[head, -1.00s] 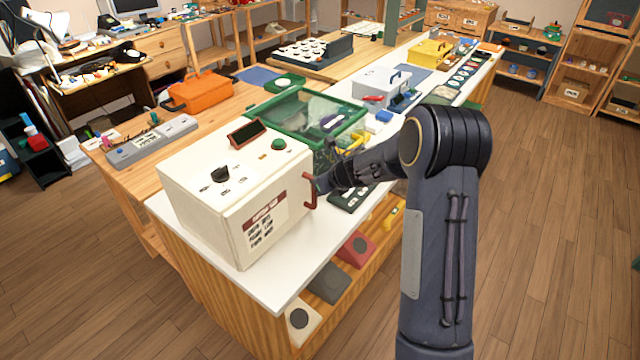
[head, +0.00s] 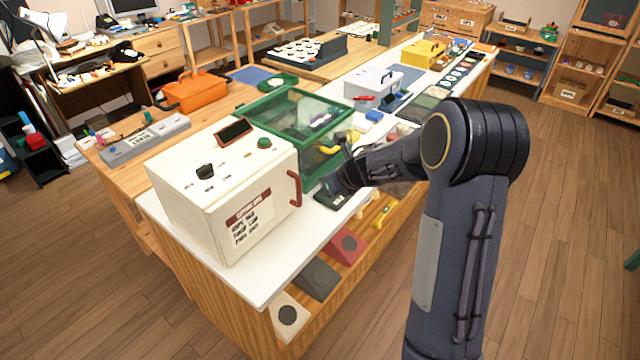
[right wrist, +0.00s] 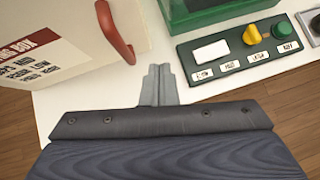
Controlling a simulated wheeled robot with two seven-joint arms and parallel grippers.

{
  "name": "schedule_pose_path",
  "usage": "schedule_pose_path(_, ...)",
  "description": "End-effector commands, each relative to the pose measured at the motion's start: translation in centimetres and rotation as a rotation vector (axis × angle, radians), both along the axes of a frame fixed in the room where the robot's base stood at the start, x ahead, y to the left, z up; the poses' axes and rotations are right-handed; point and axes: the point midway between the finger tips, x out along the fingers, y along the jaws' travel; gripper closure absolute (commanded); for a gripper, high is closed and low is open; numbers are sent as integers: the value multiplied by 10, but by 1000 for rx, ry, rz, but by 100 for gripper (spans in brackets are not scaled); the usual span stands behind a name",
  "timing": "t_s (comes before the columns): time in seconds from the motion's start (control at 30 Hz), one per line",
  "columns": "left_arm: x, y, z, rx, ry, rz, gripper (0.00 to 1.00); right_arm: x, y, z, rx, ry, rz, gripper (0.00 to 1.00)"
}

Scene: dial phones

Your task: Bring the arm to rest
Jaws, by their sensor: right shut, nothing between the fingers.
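My right arm comes in from the lower right in the head view. Its gripper (head: 332,183) is over the white table top (head: 270,282), just right of the cream box. In the right wrist view the gripper (right wrist: 159,72) is shut, its fingers together with nothing held. The cream box (head: 215,195) has a dark knob, a green button and a red handle (head: 295,188); its door looks closed. The red handle (right wrist: 114,32) is left of the fingertips in the wrist view, apart from them. My left gripper is not in view.
A dark control panel (right wrist: 238,56) with yellow and green knobs lies right of the fingers. Behind it stands a green-framed clear case (head: 283,115). Shelves under the table hold red, grey and cream wedges. The wood floor (head: 570,220) at right is clear.

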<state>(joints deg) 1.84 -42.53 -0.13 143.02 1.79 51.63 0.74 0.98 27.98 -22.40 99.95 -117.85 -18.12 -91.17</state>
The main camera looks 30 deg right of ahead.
Motion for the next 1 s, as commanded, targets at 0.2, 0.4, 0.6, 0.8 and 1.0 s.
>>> schedule_pose_path(0.2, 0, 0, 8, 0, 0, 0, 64, -21, -10, 25, 0, -1, 1, 100)
schedule_pose_path(0.4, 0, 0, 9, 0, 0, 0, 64, -28, -14, 31, -2, 1, 0, 100)
schedule_pose_path(0.6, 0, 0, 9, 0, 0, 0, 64, -29, -17, 42, 54, -24, -79, 100)
schedule_pose_path(0.8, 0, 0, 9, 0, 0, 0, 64, -54, -39, 109, 511, -159, -654, 100)
schedule_pose_path(1.0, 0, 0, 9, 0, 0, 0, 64, -141, -46, 138, 1225, -150, -1411, 100)
